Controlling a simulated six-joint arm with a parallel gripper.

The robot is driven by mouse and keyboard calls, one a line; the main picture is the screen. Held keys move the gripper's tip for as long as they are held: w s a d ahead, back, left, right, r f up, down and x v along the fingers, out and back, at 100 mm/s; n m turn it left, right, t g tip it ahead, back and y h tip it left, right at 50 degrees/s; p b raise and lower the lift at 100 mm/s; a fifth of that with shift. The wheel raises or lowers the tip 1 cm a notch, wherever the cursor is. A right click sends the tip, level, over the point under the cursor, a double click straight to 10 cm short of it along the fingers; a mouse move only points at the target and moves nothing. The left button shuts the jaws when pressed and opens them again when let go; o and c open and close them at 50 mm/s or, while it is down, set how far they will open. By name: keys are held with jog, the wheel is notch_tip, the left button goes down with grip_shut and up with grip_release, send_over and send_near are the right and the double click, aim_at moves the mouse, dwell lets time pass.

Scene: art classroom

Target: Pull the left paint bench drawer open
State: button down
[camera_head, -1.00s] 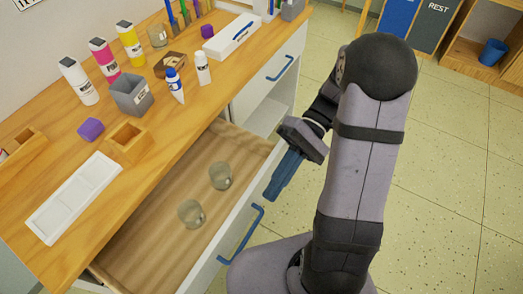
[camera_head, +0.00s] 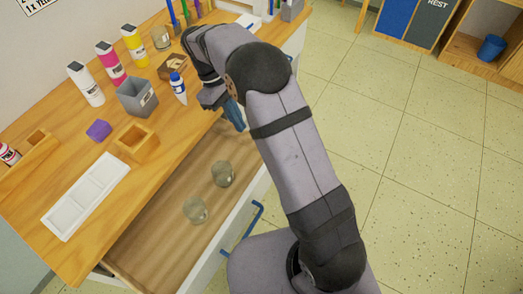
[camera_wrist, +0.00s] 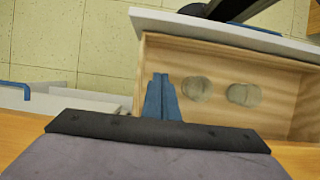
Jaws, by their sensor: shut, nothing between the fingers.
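The left paint bench drawer (camera_head: 150,240) stands pulled out from the wooden bench, its inside showing bare wood. Two clear glass jars (camera_head: 222,173) (camera_head: 195,210) stand in it; they also show in the wrist view (camera_wrist: 196,88). My gripper (camera_head: 237,118) has blue fingers, shut and empty, near the drawer's right back corner and apart from the handle. In the wrist view the fingers (camera_wrist: 161,98) point over the drawer's end.
The bench top (camera_head: 185,125) holds paint bottles, a grey bin (camera_head: 137,98), a purple block (camera_head: 99,130), a wooden box (camera_head: 135,143) and a white palette (camera_head: 86,196). Another blue handle (camera_wrist: 16,89) shows at left in the wrist view.

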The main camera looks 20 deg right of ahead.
jog(key=x, duration=1)
jog(key=shift+a+f+p, duration=0.1)
jog(key=shift+f+p, duration=0.1)
jog(key=shift+p, duration=0.1)
jog(key=shift+s+d+f+p, duration=0.25)
jog(key=shift+s+d+p, duration=0.1)
jog(key=shift+s+d, duration=1.15)
jog(key=s+d+p, duration=0.1)
jog(key=s+d, duration=0.2)
